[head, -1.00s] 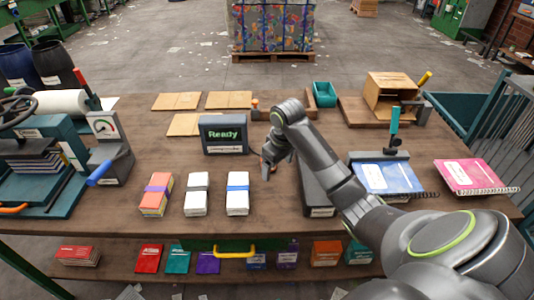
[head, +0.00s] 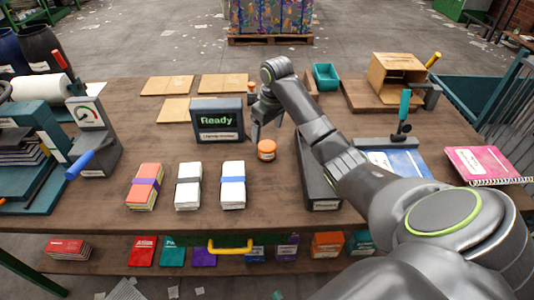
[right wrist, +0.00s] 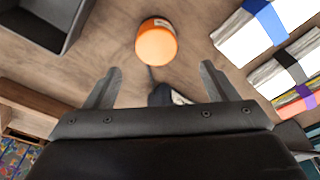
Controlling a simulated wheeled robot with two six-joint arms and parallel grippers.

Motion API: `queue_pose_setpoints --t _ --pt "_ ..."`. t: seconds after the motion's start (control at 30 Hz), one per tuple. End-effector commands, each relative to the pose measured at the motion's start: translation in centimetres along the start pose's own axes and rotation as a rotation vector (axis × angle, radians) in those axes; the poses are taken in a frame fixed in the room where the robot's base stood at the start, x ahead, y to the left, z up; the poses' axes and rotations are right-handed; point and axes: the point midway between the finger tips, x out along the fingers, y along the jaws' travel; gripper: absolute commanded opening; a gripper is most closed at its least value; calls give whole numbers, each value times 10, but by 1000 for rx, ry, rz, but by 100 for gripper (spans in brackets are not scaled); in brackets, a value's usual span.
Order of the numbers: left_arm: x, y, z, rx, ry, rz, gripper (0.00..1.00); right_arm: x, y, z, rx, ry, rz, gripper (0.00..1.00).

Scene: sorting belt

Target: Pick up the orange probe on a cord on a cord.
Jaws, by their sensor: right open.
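The orange probe (head: 267,150) is a short orange cylinder with a pale band. My right gripper (head: 268,128) is just behind the probe in the head view. In the wrist view the right gripper (right wrist: 156,78) is open, its two fingers apart with nothing between them. My left gripper is not in view.
A display box reading "Ready" (head: 217,121) stands left of the probe. A dark open tray (head: 321,185) lies to its right. Banded stacks of paper, one with a blue band (head: 232,190), lie in front. Bare table surrounds the probe.

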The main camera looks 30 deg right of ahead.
Motion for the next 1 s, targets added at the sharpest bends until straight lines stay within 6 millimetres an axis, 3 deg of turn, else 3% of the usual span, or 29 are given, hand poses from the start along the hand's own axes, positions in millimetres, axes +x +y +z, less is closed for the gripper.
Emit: queue_pose_setpoints --t 0.1,0.37,0.67,0.97,1.0 --pt "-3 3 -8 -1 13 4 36 20 -1 1 1 -3 -2 79" --pt "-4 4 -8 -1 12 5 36 39 1 2 1 -2 0 79" --pt "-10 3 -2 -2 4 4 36 81 5 6 0 -2 0 79" --pt "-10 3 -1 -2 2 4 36 87 5 6 -1 0 1 79" --pt "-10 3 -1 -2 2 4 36 87 5 6 -1 0 1 75"
